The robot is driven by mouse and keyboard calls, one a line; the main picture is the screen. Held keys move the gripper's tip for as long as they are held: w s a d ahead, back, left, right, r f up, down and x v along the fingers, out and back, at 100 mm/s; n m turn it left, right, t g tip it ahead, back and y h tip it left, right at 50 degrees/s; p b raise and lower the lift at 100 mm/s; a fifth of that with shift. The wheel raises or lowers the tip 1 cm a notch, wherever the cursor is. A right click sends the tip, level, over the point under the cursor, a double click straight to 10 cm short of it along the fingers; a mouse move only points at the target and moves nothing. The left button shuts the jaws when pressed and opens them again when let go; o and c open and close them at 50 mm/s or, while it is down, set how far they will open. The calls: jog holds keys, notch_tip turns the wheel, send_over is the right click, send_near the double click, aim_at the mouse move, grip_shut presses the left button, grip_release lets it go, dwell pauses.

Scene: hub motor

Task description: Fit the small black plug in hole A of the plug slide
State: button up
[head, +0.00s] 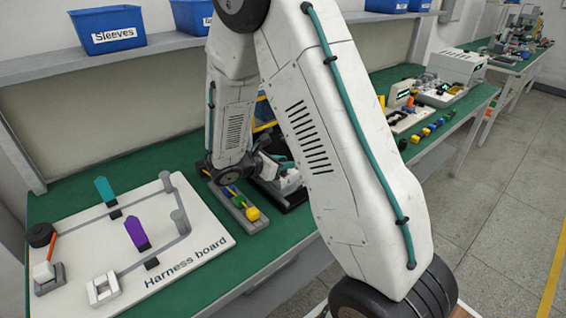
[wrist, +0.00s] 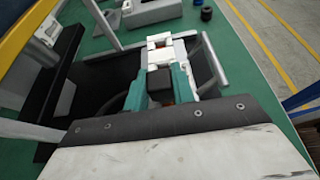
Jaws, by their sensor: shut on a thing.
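In the wrist view my gripper (wrist: 160,93) has its teal fingers closed on a small black plug (wrist: 160,80). An orange bit shows beside the plug. White blocks (wrist: 160,46) lie just beyond the fingertips, over a dark tray. I cannot tell which of these parts is the plug slide, and no hole A is readable. In the head view my arm hides most of this area, and the plug cannot be made out.
A grey rail with yellow pieces (head: 235,205) lies left of the black tray (head: 291,197) on the green bench. Farther left is the harness board (head: 205,229) with upright pegs. A shelf with blue bins (head: 107,30) runs above. More equipment stands on the bench at right.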

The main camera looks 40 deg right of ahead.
jog(key=shift+f, duration=0.75)
jog(key=o, duration=1)
jog(key=shift+o, duration=0.2)
jog(key=v, duration=0.7)
jog(key=shift+a, duration=0.4)
